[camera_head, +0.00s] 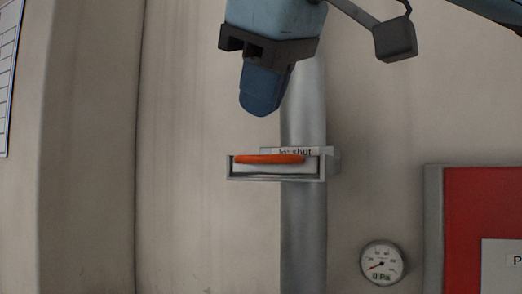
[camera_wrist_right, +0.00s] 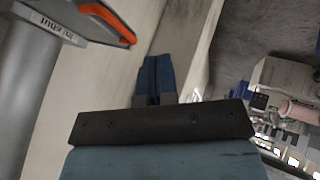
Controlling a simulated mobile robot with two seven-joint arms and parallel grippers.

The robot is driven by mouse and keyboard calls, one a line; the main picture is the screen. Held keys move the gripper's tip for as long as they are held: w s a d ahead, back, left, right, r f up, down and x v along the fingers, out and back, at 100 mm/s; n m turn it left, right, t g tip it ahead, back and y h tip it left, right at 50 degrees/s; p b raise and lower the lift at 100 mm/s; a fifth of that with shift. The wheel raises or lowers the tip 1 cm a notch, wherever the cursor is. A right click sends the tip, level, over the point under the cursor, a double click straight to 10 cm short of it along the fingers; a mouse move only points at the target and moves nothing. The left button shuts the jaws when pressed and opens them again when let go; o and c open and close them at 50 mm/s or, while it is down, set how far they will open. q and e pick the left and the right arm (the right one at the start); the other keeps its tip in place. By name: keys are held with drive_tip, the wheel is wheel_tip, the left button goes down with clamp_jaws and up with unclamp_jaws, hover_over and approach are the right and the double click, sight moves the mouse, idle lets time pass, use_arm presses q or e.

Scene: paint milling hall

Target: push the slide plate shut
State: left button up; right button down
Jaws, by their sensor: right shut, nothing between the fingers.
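The slide plate has an orange grip edge (camera_head: 270,158) and sits in a grey frame (camera_head: 235,177) across a vertical grey pipe. A label reading "in: shut" shows just above the grip. From these views I cannot tell how far the plate stands out of its frame. My right gripper (camera_head: 260,110) points down with its blue fingers together and empty. In the head view it appears above the plate, apart from it. In the right wrist view the closed fingers (camera_wrist_right: 156,66) are to the right of the orange grip (camera_wrist_right: 107,22), with a gap between. My left gripper is not in view.
The pipe (camera_head: 304,230) runs vertically in front of a beige wall. A round gauge (camera_head: 382,263) and a red panel (camera_head: 478,205) are at lower right. The wall area left of the frame is clear. The right wrist view shows distant equipment at right.

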sight(249, 156)
drive_tip(key=shift+v, duration=1.1)
drive_tip(key=shift+w+f, duration=0.1)
drive_tip(key=w+f+p, duration=0.3)
drive_tip(key=w+f, duration=0.3)
drive_tip(key=w, duration=0.3)
drive_tip(key=shift+w+f, duration=0.35)
drive_tip(key=shift+f, duration=0.05)
drive_tip(key=shift+a, duration=0.2)
